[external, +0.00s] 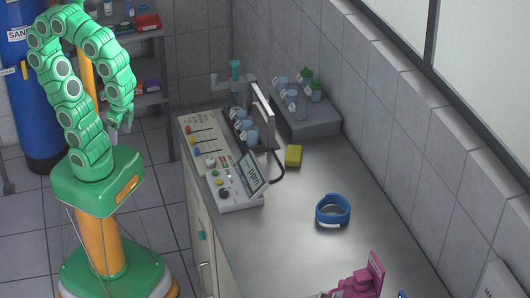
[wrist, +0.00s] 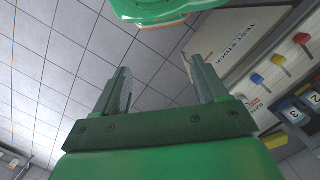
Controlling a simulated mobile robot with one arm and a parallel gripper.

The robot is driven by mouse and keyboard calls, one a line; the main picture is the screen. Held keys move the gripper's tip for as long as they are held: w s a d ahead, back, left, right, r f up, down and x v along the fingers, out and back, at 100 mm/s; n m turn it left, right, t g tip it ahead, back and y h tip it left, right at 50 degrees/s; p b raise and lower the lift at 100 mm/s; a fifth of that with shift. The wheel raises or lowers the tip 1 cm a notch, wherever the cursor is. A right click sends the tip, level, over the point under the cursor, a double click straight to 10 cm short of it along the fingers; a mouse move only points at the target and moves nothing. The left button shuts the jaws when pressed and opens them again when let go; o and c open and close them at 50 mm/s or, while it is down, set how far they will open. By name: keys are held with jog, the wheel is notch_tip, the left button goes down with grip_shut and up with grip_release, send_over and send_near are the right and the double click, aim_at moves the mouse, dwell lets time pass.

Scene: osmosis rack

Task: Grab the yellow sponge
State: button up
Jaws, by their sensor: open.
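The yellow sponge (external: 293,156) lies on the grey metal worktop, just right of the control panel and in front of the raised rack of bottles. My gripper (external: 119,131) hangs down beside my arm, left of the worktop and well away from the sponge. In the wrist view, my gripper (wrist: 160,88) has its two fingers apart with only floor tiles between them. It is open and empty.
The control panel (external: 222,165) with levers and a screen stands along the worktop's left edge. Labelled cups (external: 243,127) and bottles (external: 297,98) stand behind the sponge. A blue ring-shaped object (external: 333,210) and a pink device (external: 357,283) are nearer the front. Worktop right of the sponge is clear.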

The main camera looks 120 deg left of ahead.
jog(key=o, duration=0.3)
jog(key=w+a+f+m+g+y, duration=0.1)
jog(key=w+a+m+y, duration=0.25)
jog(key=w+a, duration=0.85)
jog(key=w+a+f+m+g+y, duration=0.1)
jog(key=w+a+m+g+y, duration=0.2)
jog(key=w+a, duration=0.9)
jog(key=m+t+y, duration=0.1)
jog(key=m+y, duration=0.5)
jog(key=m, duration=0.2)
send_near(294, 153)
jog(key=shift+s+a+f+n, duration=0.15)
jog(key=shift+s+a+f, duration=0.15)
jog(key=shift+s+a, duration=0.15)
jog(key=shift+s+a+f+n, duration=0.1)
jog(key=shift+s+a+f, duration=0.2)
jog(key=shift+a, duration=0.25)
jog(key=shift+a+f, duration=0.15)
jog(key=shift+a, duration=0.1)
jog(key=shift+x, duration=3.7)
